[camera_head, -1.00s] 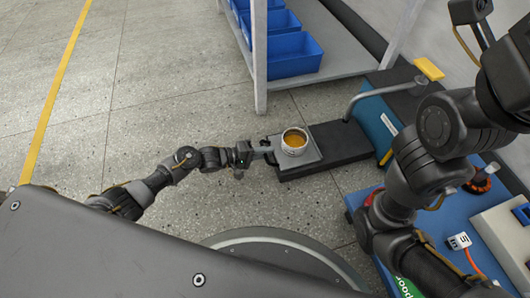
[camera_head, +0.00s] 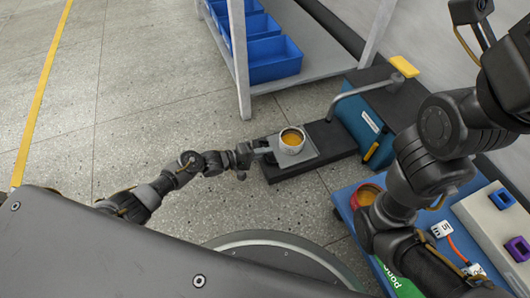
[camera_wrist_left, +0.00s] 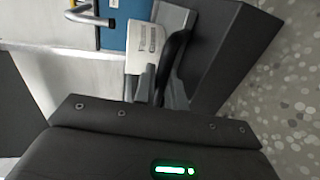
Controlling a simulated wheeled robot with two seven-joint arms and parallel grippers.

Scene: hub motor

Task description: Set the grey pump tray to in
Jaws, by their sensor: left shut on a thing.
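The grey pump tray (camera_head: 310,158) is a flat plate on a long black base (camera_head: 336,141), with a white cup (camera_head: 292,140) of orange content standing on it. The blue pump body (camera_head: 366,128) with its bent metal spout (camera_head: 352,92) is at the right end of the base; the spout tip hangs just right of the tray. My left gripper (camera_head: 264,151) is shut on the tray's left end. In the left wrist view, the tray (camera_wrist_left: 172,18), the labelled white cup (camera_wrist_left: 146,48) and the blue pump (camera_wrist_left: 113,24) show. My right gripper's fingers are out of view.
A metal shelf (camera_head: 288,80) with blue bins (camera_head: 275,58) stands behind, its leg near the base. A blue surface (camera_head: 349,222) at right carries a red cup (camera_head: 366,195) and white blocks. The floor at left is clear.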

